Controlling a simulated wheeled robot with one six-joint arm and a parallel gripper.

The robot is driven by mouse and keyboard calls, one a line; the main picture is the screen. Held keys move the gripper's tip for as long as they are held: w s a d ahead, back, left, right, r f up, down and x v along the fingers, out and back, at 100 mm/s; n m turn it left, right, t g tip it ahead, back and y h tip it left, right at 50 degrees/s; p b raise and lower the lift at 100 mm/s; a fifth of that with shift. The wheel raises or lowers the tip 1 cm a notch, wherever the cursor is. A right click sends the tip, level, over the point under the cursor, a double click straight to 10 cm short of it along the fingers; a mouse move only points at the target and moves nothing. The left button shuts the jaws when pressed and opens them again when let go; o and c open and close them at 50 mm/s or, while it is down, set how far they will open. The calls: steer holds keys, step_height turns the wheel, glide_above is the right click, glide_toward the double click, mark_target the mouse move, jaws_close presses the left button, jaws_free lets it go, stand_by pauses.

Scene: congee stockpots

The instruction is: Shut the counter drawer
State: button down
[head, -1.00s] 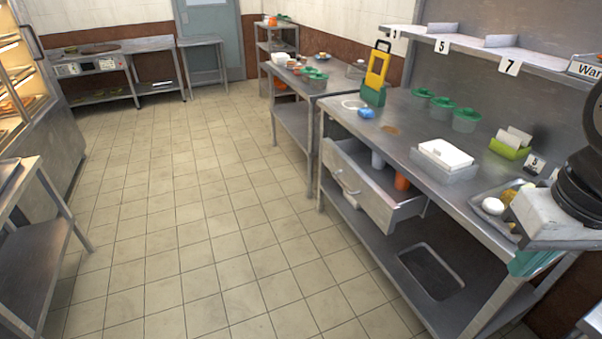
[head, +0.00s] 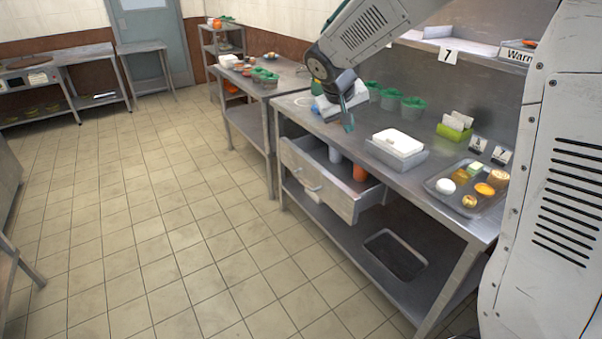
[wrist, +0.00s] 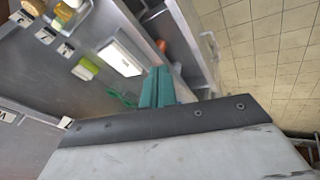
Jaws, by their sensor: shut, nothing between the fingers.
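The counter drawer (head: 316,188) is pulled out from under the steel counter, its front with a bar handle (head: 302,178) facing the aisle at left. In the wrist view the drawer (wrist: 199,52) lies beyond the fingertips. My gripper (head: 349,124) is above the counter, behind the drawer's open part, pointing down, apart from the drawer. Its green fingers are together and empty in the wrist view (wrist: 157,88).
On the counter are a white container (head: 398,143), a green card holder (head: 454,132), green-lidded tubs (head: 412,108) and a food tray (head: 468,190). The tiled floor (head: 160,240) left of the counter is clear.

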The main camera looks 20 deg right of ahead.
steer(key=w+a+f+n+t, duration=0.1)
steer(key=w+a+f, duration=0.2)
steer(key=w+f, duration=0.9)
steer(key=n+t, duration=0.1)
steer(key=t, duration=0.1)
glide_toward(304, 176)
steer(key=shift+n+y, duration=0.3)
steer(key=x, duration=0.4)
steer(key=shift+w+d, duration=0.25)
